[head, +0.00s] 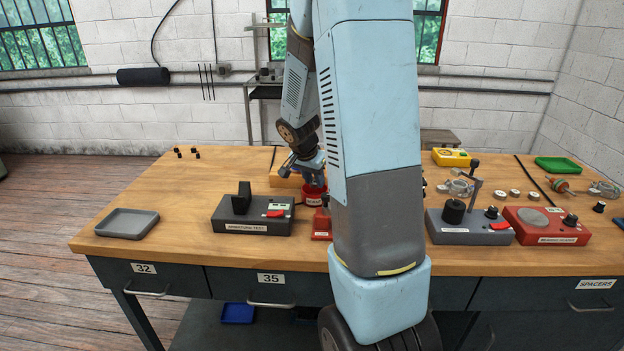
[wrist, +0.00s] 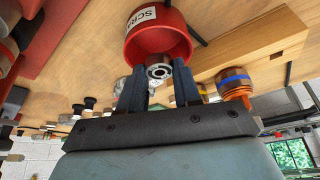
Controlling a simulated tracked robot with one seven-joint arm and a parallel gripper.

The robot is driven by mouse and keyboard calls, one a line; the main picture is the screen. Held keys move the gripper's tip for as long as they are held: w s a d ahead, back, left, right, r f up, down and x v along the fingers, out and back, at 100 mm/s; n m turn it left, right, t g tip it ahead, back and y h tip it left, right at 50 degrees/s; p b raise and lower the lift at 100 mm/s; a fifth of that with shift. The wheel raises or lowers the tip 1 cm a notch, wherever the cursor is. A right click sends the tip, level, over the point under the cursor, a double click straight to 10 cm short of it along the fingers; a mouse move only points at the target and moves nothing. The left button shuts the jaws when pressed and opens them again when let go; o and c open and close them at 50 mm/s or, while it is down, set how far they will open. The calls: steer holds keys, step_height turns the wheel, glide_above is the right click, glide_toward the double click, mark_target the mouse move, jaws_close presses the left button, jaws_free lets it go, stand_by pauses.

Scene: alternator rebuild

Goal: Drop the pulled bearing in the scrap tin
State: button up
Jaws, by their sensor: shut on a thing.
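The pulled bearing (wrist: 159,72), a small steel ring, is held between the two dark fingers of my gripper (wrist: 158,76) in the wrist view. The red scrap tin (wrist: 172,42), with a white label reading "SCRA", lies just beyond the fingertips, and the bearing overlaps its round mouth in that view. Whether the bearing is inside the rim or just over it I cannot tell. In the head view the scrap tin (head: 313,197) stands on the bench under my gripper (head: 308,176). The bearing cannot be made out there.
A wooden block (wrist: 258,45) and an orange part with a blue band (wrist: 235,82) are close beside the tin. The armature test unit (head: 252,214) stands to its left, and a grey tray (head: 127,224) is farther left. My arm hides the bench's middle.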

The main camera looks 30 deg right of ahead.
steer(key=shift+f, duration=0.55)
stand_by(1.2)
stand_by(0.7)
steer(key=o, duration=1.1)
steer(key=c, duration=0.4)
steer(key=shift+r, duration=0.1)
steer(key=shift+r, duration=3.95)
